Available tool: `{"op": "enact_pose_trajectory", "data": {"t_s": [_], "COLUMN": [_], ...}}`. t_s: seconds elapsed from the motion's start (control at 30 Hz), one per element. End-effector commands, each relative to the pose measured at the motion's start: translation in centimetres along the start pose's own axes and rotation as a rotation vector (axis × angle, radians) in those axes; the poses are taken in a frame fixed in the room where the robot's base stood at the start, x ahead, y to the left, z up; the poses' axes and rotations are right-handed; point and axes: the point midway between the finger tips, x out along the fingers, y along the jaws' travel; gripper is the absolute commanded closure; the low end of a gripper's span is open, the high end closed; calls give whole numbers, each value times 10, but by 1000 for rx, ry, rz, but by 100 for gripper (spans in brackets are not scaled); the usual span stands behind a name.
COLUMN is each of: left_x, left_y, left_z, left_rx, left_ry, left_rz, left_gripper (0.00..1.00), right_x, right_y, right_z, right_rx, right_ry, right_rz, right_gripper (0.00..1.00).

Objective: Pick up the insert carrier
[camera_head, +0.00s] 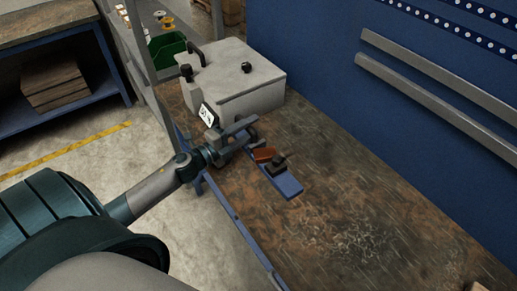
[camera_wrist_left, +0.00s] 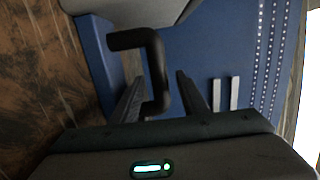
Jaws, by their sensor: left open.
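I take the insert carrier to be the blue strip (camera_head: 290,186) on the workbench, with a brown block (camera_head: 263,154) and a black clamp-like part (camera_head: 276,165) on it; I cannot be sure of this. My left gripper (camera_head: 249,130) is open, just left of and behind this strip, near the front of a grey machine. In the left wrist view its open fingers (camera_wrist_left: 160,80) stand on either side of a bent black handle (camera_wrist_left: 157,70). Whether they touch it I cannot tell. My right gripper is not in view.
The grey machine (camera_head: 262,88) with black knobs stands behind my left gripper. The bench top (camera_head: 350,215) is clear to the right, up to a blue wall panel (camera_head: 420,110) with grey rails. A blue rail edges the bench's near side. A green bin (camera_head: 166,48) stands at the back left.

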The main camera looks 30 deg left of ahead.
Motion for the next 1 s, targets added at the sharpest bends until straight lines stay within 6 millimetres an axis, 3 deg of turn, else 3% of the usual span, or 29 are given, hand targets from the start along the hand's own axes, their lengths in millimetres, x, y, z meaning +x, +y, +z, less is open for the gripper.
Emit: {"op": "enact_pose_trajectory", "data": {"t_s": [0.1,0.3,0.83,0.87,1.0], "left_x": [16,33,36,36,36], "left_y": [-5,-2,-1,-1,-1], "left_z": [-2,-2,-2,-2,-2], "left_rx": [0,0,1,1,1], "left_ry": [-1,0,0,0,0], "left_rz": [-2,-1,0,0,0], "left_gripper": [59,59,59,62,95], "right_x": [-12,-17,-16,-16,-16], "right_y": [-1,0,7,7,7], "right_z": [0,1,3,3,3], "right_rx": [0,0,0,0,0], "right_ry": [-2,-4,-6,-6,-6], "right_rz": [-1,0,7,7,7], "right_gripper": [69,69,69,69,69]}}
